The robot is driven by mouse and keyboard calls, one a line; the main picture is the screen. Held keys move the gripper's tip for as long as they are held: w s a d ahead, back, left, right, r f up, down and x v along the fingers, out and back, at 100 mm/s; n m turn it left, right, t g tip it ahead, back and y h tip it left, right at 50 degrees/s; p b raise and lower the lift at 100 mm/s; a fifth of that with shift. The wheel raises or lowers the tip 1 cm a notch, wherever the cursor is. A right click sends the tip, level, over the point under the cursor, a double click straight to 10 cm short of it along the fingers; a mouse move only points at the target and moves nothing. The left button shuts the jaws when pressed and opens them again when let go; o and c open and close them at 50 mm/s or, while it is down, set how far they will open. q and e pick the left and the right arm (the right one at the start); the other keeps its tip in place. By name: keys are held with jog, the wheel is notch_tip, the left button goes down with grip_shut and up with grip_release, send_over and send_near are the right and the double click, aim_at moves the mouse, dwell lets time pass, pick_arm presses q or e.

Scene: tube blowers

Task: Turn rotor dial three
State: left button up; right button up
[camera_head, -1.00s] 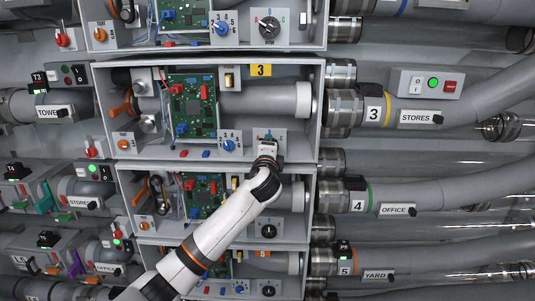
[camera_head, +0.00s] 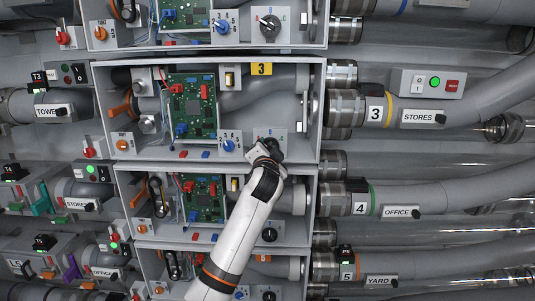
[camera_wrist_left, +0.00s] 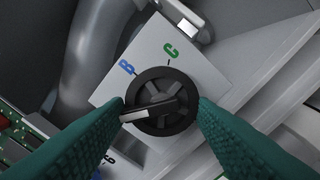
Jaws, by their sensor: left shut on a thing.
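Rotor dial three is a round dark dial (camera_wrist_left: 172,122) with spokes and a grey bar, on a light plate with a blue B and a green C. The bar lies nearly level in the left wrist view and lines up with neither letter. My left gripper (camera_wrist_left: 161,104) is shut on the dial, one green finger on each side. In the head view, my left gripper (camera_head: 266,150) covers much of the dial at the lower right of the box marked 3 (camera_head: 261,69). A curved grey pipe (camera_head: 255,97) shows inside that box. My right gripper is not in view.
A blue numbered knob (camera_head: 228,146) sits just left of the dial plate. A green circuit board (camera_head: 192,105) is farther left. The box's right wall (camera_head: 318,110) stands close to the gripper. My left arm crosses in front of the box marked 4 below.

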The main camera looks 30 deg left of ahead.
pick_arm(q)
jog(key=shift+f+n, duration=0.15)
jog(key=shift+n, duration=0.25)
jog(key=o, duration=1)
jog(key=shift+c, duration=0.2)
jog(key=shift+d, duration=0.1)
jog(key=b+v, duration=0.2)
jog(key=v, duration=1)
jog(key=shift+b, duration=0.3)
